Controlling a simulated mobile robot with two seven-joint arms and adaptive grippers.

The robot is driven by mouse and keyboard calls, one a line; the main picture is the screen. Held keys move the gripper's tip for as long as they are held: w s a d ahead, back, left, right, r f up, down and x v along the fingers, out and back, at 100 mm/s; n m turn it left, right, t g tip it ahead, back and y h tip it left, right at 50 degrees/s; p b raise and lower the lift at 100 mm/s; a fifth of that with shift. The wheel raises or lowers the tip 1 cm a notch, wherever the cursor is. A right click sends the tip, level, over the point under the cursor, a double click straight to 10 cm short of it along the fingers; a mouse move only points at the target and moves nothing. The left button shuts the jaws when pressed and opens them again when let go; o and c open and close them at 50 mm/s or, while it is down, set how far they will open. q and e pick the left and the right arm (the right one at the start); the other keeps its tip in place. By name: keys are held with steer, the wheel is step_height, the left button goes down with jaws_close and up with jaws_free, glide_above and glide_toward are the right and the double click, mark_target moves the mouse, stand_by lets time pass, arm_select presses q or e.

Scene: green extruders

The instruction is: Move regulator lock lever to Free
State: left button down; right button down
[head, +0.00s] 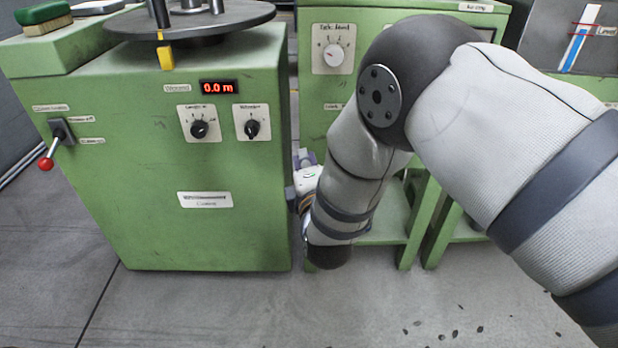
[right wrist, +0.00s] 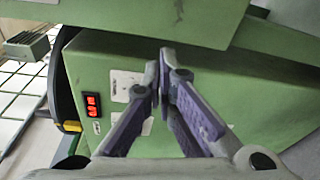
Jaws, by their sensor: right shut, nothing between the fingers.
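A lever with a red ball knob (head: 46,164) sits on a dark mount on the left of the green cabinet's (head: 120,170) front and points down and left. The labels beside it are too small to read, so I cannot tell if it is the regulator lock lever. My right gripper (head: 305,157) is at the cabinet's right side, mostly hidden by my arm in the head view. In the right wrist view its purple-padded fingers (right wrist: 166,62) meet at the tips, shut and empty, with the cabinet behind them. My left gripper is out of view.
The cabinet front has a red display (head: 220,87) reading 0.0 m and two black knobs (head: 199,129) (head: 251,128). A dark round plate (head: 190,20) lies on top. A green machine with a dial (head: 333,56) stands behind my right arm.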

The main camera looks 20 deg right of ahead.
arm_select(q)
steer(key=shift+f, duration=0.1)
arm_select(e)
steer(key=d, duration=0.3)
steer(key=shift+s+d+r, duration=0.3)
arm_select(q)
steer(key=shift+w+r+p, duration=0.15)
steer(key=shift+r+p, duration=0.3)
steer(key=shift+p, duration=0.2)
arm_select(e)
steer(key=shift+s+d+n+y, duration=0.3)
steer(key=shift+s+n+y, duration=0.1)
steer(key=shift+y, duration=0.2)
